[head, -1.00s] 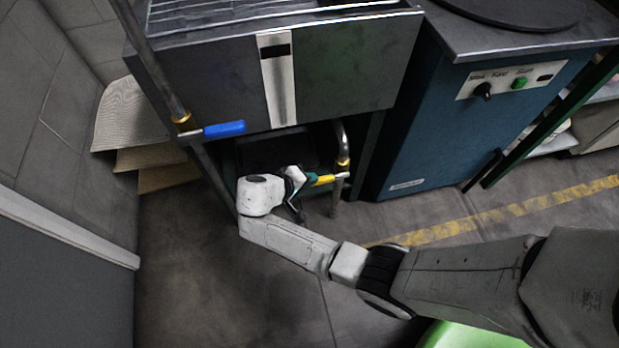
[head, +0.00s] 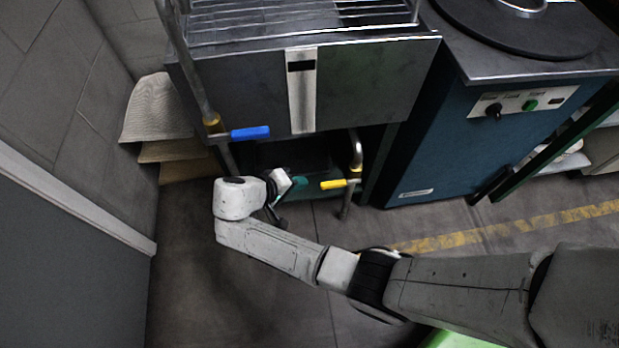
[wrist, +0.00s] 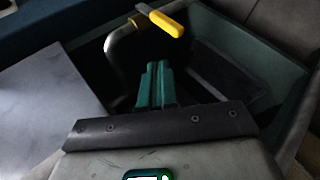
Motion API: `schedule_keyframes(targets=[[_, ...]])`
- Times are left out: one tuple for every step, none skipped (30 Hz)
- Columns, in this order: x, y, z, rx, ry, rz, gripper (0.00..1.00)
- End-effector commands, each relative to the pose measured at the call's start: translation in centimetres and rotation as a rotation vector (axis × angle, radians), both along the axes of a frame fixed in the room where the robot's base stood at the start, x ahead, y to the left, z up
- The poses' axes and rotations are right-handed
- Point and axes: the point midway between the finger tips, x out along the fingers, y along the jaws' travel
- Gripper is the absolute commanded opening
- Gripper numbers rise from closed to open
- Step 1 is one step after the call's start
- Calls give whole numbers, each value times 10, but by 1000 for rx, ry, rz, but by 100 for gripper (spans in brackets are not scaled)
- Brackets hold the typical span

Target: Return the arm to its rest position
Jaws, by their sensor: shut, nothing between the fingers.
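My gripper (head: 296,183) is at the end of my white and grey arm, low in front of the steel unit (head: 367,82). In the wrist view its green fingers (wrist: 155,84) are together with nothing between them. A yellow valve handle (head: 340,184) on a bent pipe (head: 356,150) is just right of the gripper in the head view, with a gap between them. In the wrist view the yellow handle (wrist: 167,24) is beyond the fingertips, and the fingers do not appear to touch it.
A blue valve handle (head: 250,133) is on a pipe at the unit's left. Stacked tan sheets (head: 160,115) lean by the left wall. A blue cabinet (head: 450,150) with knob and green button stands at right. Dark floor (head: 190,270) is open at lower left, beside a grey panel (head: 70,260).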

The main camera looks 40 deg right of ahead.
Motion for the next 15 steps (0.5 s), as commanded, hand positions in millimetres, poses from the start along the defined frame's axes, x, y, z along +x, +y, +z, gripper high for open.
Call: schedule_keyframes(targets=[[1, 3, 2, 1, -1, 1, 0], [1, 5, 3, 1, -1, 1, 0], [1, 6, 3, 1, -1, 1, 0], [1, 6, 3, 1, -1, 1, 0], [1, 7, 4, 0, -1, 1, 0], [1, 7, 4, 0, -1, 1, 0], [1, 7, 4, 0, -1, 1, 0], [1, 7, 4, 0, -1, 1, 0], [1, 7, 4, 0, -1, 0, 0], [1, 7, 4, 0, -1, 0, 0], [1, 7, 4, 0, -1, 0, 0], [1, 7, 4, 0, -1, 1, 0], [1, 7, 4, 0, -1, 1, 0], [1, 7, 4, 0, -1, 0, 0], [1, 7, 4, 0, -1, 0, 0]])
